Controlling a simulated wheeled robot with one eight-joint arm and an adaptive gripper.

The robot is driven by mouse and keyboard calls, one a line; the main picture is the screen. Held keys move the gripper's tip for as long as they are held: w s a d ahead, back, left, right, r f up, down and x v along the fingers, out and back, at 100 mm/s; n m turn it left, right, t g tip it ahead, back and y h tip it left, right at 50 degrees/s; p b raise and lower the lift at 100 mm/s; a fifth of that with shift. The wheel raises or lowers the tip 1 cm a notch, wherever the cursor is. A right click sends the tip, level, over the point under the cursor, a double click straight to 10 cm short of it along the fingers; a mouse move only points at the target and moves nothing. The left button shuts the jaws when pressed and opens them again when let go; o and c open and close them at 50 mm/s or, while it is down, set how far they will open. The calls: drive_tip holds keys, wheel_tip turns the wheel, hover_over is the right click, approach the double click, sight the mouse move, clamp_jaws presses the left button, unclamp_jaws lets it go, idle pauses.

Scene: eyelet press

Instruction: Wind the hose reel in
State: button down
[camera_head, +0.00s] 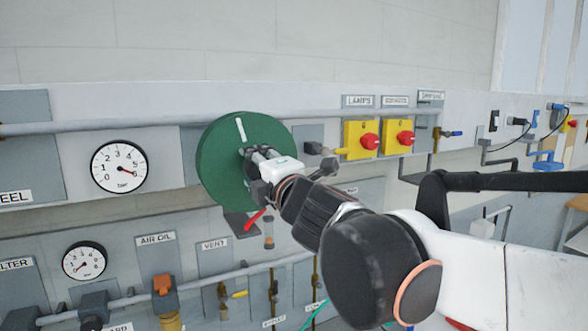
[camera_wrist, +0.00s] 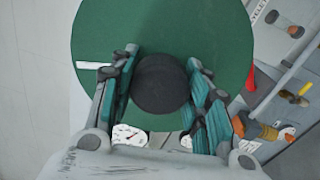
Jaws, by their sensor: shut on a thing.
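The hose reel is a green disc (camera_head: 222,160) mounted on the wall panel, with a white stripe near its top edge in the head view. In the wrist view the green disc (camera_wrist: 160,30) fills the upper middle, and the white stripe lies at its left. My gripper (camera_head: 258,160) is at the face of the disc. In the wrist view my gripper (camera_wrist: 160,85) has its two fingers on either side of a round dark knob (camera_wrist: 160,84) at the disc, and is shut on it. My gripper and arm hide the knob and part of the disc in the head view.
A pressure gauge (camera_head: 119,167) sits left of the reel. A red lever (camera_head: 254,220) is just below it. Yellow switch boxes with red knobs (camera_head: 370,141) stand to the right. A pipe (camera_head: 80,127) runs along the wall. Valves and another gauge (camera_head: 84,262) are below.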

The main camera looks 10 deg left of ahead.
drive_tip(key=shift+m, duration=0.7)
drive_tip(key=c, duration=0.9)
unclamp_jaws()
drive_tip(key=shift+o, duration=0.2)
drive_tip(key=v, duration=1.2)
drive_tip(key=shift+f, duration=0.1)
